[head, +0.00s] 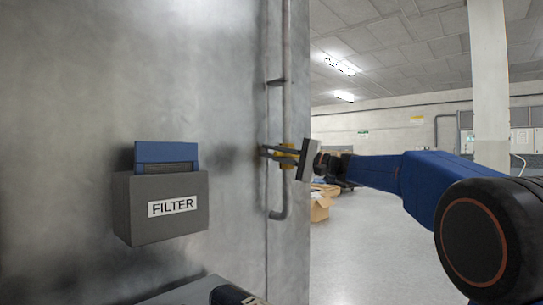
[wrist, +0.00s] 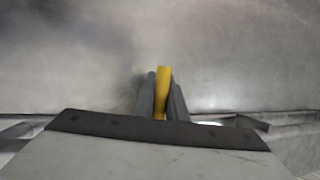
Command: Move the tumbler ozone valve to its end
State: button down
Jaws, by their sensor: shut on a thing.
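The yellow valve handle (wrist: 162,88) stands out between my gripper's two dark fingers in the wrist view. In the head view a bit of the yellow valve (head: 287,156) shows at the vertical pipe, mostly hidden behind my gripper (head: 270,152). My gripper also shows in the wrist view (wrist: 161,95); its fingers close on both sides of the handle. The valve body behind the gripper is largely hidden, so its exact angle is hard to tell.
A grey box labelled FILTER (head: 160,205) with a blue top is on the metal wall left of the pipe (head: 286,80). A cardboard box (head: 320,208) stands on the floor behind. The floor at right is open.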

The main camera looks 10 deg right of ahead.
jog(key=w+d+r+m+t+h, duration=0.1)
jog(key=d+r+m+t, duration=0.1)
jog(key=m, duration=0.5)
jog(key=w+d+r+m+t+h, duration=0.2)
jog(key=r+m+t, duration=0.3)
jog(key=m, duration=0.3)
jog(key=shift+w+d+r, duration=0.15)
jog(key=shift+d+r, duration=0.15)
jog(key=shift+m, duration=0.3)
jog(key=c, duration=1.8)
grip_release()
jog(key=shift+o, duration=0.2)
